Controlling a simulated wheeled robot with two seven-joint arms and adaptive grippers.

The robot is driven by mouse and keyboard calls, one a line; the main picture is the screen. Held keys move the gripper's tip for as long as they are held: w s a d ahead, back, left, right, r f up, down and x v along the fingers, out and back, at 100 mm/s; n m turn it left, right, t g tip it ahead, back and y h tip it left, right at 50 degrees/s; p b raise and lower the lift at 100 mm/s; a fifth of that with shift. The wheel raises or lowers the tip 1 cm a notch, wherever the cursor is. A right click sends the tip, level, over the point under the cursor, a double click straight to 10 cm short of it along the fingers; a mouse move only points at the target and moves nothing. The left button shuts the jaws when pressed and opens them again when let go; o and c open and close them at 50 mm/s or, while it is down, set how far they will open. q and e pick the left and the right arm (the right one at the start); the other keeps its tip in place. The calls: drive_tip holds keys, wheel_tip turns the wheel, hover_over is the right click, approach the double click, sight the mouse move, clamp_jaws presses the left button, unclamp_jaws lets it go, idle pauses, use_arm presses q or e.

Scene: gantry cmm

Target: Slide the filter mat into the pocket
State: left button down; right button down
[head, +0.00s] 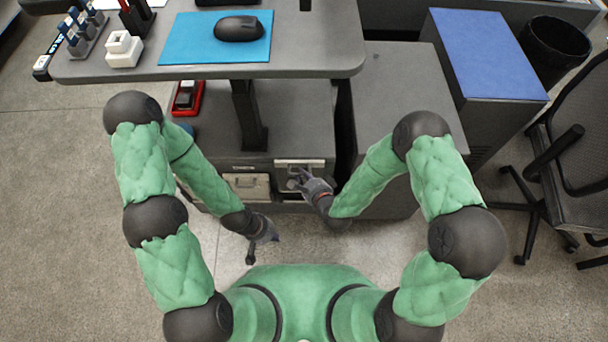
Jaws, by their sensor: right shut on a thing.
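My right gripper (296,179) is shut at the front of the low grey cabinet, on what looks like the filter mat. The mat is mostly hidden by the fingers and too small to make out. A dark opening with a pale upper edge (301,162), which seems to be the pocket, lies right at these fingers. I cannot tell how far the mat is inside it. A beige framed panel (247,187) sits in the cabinet front just left of it. My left gripper (262,254) is empty and looks open, in front of and below the cabinet, over the floor.
A grey table (300,50) overhangs the cabinet, with a blue mat (190,40) and black mouse on it. A red case (187,98) lies under it. A grey cabinet (405,85), a blue-topped unit (485,50) and a chair (575,150) stand right. The floor at left is clear.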

drive_tip(key=shift+f, duration=0.1)
drive_tip(key=shift+s+f+b, duration=0.1)
drive_tip(key=shift+f+b, duration=0.35)
idle(0.5)
drive_tip(key=shift+f, duration=0.15)
drive_tip(key=shift+f+b, duration=0.5)
drive_tip(key=shift+b, duration=0.05)
drive_tip(key=shift+f, duration=0.15)
drive_tip(key=shift+f, duration=0.85)
idle(0.4)
